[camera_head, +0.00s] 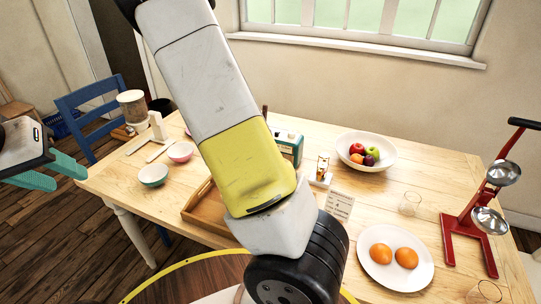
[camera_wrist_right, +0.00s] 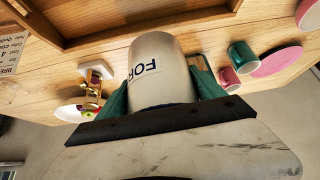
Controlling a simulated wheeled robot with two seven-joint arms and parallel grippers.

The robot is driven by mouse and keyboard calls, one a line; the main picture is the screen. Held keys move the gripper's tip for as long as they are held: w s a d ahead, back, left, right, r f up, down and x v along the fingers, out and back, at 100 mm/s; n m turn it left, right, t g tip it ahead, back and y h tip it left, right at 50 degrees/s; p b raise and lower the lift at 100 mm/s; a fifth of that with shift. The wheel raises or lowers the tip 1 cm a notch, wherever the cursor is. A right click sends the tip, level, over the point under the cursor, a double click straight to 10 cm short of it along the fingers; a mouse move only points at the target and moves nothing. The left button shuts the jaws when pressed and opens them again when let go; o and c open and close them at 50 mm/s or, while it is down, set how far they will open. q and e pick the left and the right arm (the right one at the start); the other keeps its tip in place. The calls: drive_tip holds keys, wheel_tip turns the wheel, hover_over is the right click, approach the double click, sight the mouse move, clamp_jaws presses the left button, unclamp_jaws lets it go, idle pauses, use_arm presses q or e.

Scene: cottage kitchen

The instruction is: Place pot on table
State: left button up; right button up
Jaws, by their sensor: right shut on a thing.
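The pot (camera_wrist_right: 160,60) is a cream cylinder with a dark-lettered label, seen in the right wrist view. My right gripper (camera_wrist_right: 163,92) is shut on it, with a teal finger on each side. In the head view my right arm crosses the middle and hides this gripper and the pot. The wooden table (camera_head: 330,245) fills much of the head view. I cannot tell whether the pot touches the tabletop. My left gripper (camera_head: 48,172) is at the left edge, beside the table, its teal fingers apart and empty.
A wooden tray (camera_head: 197,212) lies partly behind my arm. A fruit bowl (camera_head: 347,138), a plate with two oranges (camera_head: 380,276), a red juicer press (camera_head: 470,226) and small bowls (camera_head: 153,175) stand on the table. A blue chair (camera_head: 75,104) is at the left.

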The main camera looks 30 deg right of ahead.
drive_tip(key=s+d+f+m+g+h, duration=0.1)
drive_tip(key=d+m+g+h, duration=0.1)
drive_tip(key=d+m+g, duration=0.5)
drive_tip(key=f, duration=0.3)
drive_tip(key=d+f+m+t, duration=0.1)
drive_tip(key=f, duration=0.2)
drive_tip(key=d+f+t, duration=0.1)
drive_tip(key=f, duration=0.3)
drive_tip(key=shift+f+m, duration=0.1)
drive_tip(key=shift+m, duration=0.3)
drive_tip(key=o, duration=1.9)
drive_tip(key=shift+s+f, duration=0.1)
